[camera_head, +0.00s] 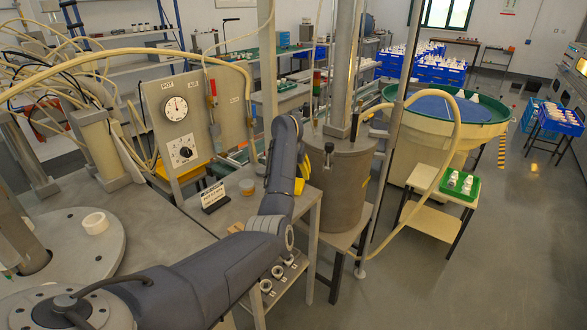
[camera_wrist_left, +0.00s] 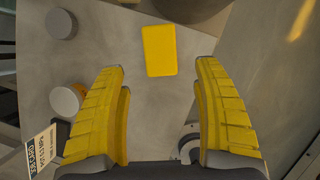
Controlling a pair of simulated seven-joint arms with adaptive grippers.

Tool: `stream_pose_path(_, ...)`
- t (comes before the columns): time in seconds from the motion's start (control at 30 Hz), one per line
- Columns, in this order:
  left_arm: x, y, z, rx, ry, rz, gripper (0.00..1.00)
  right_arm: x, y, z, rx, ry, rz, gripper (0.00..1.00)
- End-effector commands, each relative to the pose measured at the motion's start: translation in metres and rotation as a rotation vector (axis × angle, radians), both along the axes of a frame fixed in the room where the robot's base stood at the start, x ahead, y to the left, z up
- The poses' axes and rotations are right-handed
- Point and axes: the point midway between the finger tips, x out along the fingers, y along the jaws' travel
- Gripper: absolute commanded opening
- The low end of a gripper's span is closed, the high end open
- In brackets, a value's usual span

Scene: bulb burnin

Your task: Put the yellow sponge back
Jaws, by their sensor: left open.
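The yellow sponge (camera_wrist_left: 158,50) lies flat on the grey bench top (camera_wrist_left: 140,90) in the left wrist view, a flat rectangle just beyond my fingertips. My left gripper (camera_wrist_left: 158,72) is open, with its two ribbed yellow fingers spread wider than the sponge and nothing between them. In the head view the left gripper (camera_head: 302,177) is over the right part of the bench, largely hidden by my own arm. I cannot pick out the sponge there. My right gripper is not in view.
The gauge panel (camera_head: 205,112) is behind the bench.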

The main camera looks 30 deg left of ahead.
Motion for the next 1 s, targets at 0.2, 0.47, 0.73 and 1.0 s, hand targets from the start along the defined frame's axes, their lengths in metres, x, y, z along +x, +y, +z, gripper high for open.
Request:
stream_pose_path(0.2,-0.008,-0.003,0.020,0.000,-0.001,0.000,0.68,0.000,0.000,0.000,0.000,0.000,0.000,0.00)
stream_pose_path(0.47,-0.011,-0.004,0.027,0.000,0.000,0.001,0.68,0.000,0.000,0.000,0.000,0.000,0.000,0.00)
stream_pose_path(0.73,-0.011,-0.004,0.027,0.000,0.000,0.000,0.75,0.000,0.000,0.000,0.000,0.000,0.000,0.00)
stream_pose_path(1.0,-0.017,0.003,0.016,0.064,0.022,0.013,1.00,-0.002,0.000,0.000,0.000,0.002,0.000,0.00)
